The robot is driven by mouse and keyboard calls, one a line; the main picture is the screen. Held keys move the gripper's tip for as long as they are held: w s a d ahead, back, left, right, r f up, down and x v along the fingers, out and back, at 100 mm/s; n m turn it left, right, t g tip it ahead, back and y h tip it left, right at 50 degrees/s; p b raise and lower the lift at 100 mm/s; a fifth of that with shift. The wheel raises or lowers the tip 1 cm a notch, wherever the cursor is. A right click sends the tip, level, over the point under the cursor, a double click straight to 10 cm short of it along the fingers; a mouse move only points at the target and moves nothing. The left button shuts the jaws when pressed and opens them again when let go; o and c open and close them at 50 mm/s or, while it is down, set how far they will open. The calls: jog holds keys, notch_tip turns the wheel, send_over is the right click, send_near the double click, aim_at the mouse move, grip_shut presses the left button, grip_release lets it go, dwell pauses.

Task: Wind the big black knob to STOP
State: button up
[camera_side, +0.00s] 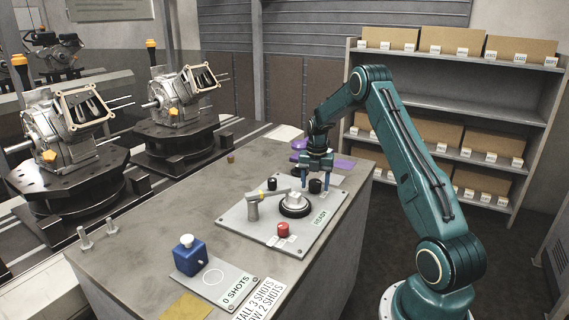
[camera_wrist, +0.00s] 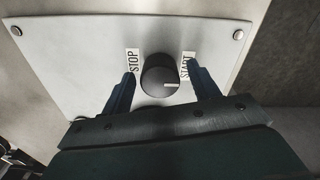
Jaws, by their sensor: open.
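The big black knob (camera_wrist: 155,72) sits on a light grey panel (camera_wrist: 90,50), with a STOP label (camera_wrist: 132,62) on its left and a START label (camera_wrist: 187,66) on its right in the wrist view. Its white pointer mark is on the right side, toward START. My gripper (camera_wrist: 160,71) is open, with one finger on each side of the knob and a visible gap on both sides. In the side view the black knob (camera_side: 315,186) shows between the fingers of my gripper (camera_side: 316,183). Its labels cannot be read there.
A blue block (camera_side: 189,259) stands at the bench front. Engines (camera_side: 65,130) are left.

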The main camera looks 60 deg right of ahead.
jog(key=shift+f, duration=0.35)
jog(key=c, duration=1)
jog(key=shift+o, duration=0.2)
